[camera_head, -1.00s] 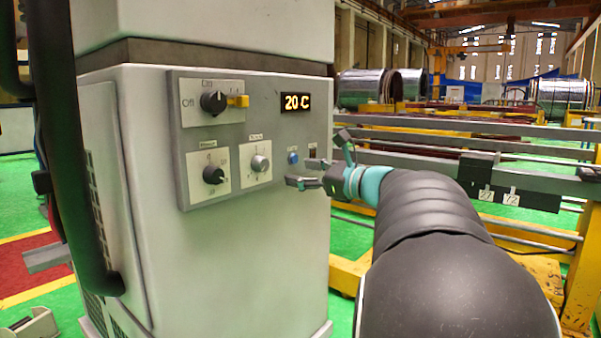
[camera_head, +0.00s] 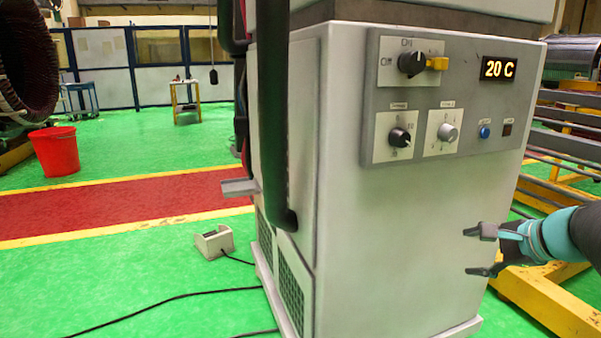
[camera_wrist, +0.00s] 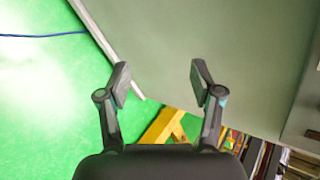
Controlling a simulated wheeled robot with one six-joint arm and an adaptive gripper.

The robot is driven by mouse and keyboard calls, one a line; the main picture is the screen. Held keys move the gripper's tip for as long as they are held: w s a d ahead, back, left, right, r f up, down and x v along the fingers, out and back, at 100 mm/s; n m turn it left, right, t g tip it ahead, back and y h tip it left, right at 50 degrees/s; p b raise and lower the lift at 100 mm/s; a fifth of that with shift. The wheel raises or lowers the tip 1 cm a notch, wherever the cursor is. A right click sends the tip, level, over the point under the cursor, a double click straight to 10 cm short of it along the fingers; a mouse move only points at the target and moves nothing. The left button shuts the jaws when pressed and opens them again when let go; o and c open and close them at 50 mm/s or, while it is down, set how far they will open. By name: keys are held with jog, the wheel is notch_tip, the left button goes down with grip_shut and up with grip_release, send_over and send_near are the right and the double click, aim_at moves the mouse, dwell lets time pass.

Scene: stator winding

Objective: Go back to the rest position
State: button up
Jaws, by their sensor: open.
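My gripper (camera_head: 480,251) is open and empty at the right of the head view, in front of the lower right part of the white machine cabinet (camera_head: 400,240). In the wrist view my gripper (camera_wrist: 160,82) shows two spread fingers with nothing between them. The cabinet's side (camera_wrist: 215,40) fills the upper right of that view. The cabinet's control panel (camera_head: 465,95) is above my gripper and apart from it. It has a black knob with a yellow handle (camera_head: 425,62), two smaller knobs, a blue button (camera_head: 485,132) and a display (camera_head: 497,69) reading 20 C.
A yellow frame (camera_head: 550,300) with grey rails stands at the right, close behind my arm. A red bucket (camera_head: 55,151), a small stool (camera_head: 185,102) and a pedal-like box (camera_head: 214,241) with cables are at the left. The green floor there is largely open.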

jog(key=s+a+f+n+g+h, duration=0.2)
jog(key=s+a+f+n, duration=0.2)
jog(key=s+a+n, duration=0.5)
jog(key=s+a+f+n+g+h, duration=0.1)
jog(key=s+a+f+n, duration=0.3)
jog(key=s+a+n, duration=0.5)
jog(key=shift+s+a+f+g+h, duration=0.3)
jog(key=shift+s+g+h, duration=0.1)
jog(key=shift+s, duration=0.3)
